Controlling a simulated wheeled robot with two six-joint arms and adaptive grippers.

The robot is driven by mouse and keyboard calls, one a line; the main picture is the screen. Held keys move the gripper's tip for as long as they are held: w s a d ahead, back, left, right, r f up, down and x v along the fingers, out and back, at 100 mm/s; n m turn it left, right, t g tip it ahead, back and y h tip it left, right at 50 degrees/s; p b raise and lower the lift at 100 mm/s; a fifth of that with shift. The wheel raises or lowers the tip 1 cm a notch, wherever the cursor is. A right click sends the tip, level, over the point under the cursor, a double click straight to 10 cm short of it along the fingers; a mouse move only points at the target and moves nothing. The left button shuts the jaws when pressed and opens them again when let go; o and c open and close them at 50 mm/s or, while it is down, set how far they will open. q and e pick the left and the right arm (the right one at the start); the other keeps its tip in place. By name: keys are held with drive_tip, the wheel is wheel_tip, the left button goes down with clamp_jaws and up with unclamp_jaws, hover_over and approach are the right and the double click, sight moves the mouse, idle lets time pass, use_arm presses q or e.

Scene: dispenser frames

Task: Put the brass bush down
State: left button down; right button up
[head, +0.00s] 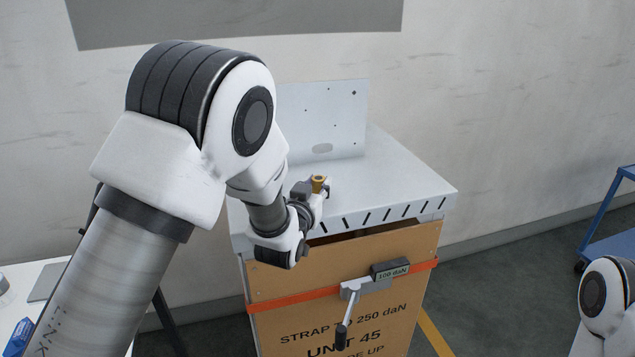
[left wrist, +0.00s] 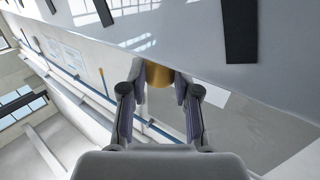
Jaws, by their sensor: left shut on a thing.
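The brass bush (head: 319,182) is a small gold-coloured ring with a dark hole facing up. My left gripper (head: 321,190) is shut on it, over the front left part of the white metal top (head: 405,180). In the left wrist view, the bush (left wrist: 158,74) shows between the two fingertips of my left gripper (left wrist: 159,88), close to a pale slotted surface (left wrist: 180,40). I cannot tell whether the bush touches the top. My right gripper is out of view.
The white top has a row of dark slots along its front edge and an upright back plate (head: 335,115). Below is a cardboard box (head: 390,330) with an orange strap (head: 300,297) and a ratchet-like handle (head: 345,315). A blue cart (head: 612,245) stands at right. The top's right side is clear.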

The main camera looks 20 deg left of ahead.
use_arm(q)
drive_tip(key=shift+f, duration=0.85)
drive_tip(key=shift+s+f, duration=0.1)
drive_tip(key=c, duration=1.1)
unclamp_jaws()
drive_tip(key=shift+o, duration=1.3)
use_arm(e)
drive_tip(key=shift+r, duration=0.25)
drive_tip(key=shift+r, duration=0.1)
use_arm(q)
drive_tip(key=shift+r, duration=0.4)
drive_tip(key=s, duration=0.1)
drive_tip(key=s+b, duration=0.1)
drive_tip(key=s, duration=0.1)
drive_tip(key=s+b, duration=0.1)
drive_tip(key=s, duration=0.1)
drive_tip(key=shift+s+f, duration=0.1)
drive_tip(key=shift+f, duration=0.3)
drive_tip(key=s+b, duration=0.2)
drive_tip(key=s, duration=0.4)
drive_tip(key=shift+s+r, duration=0.4)
drive_tip(key=shift+r, duration=0.05)
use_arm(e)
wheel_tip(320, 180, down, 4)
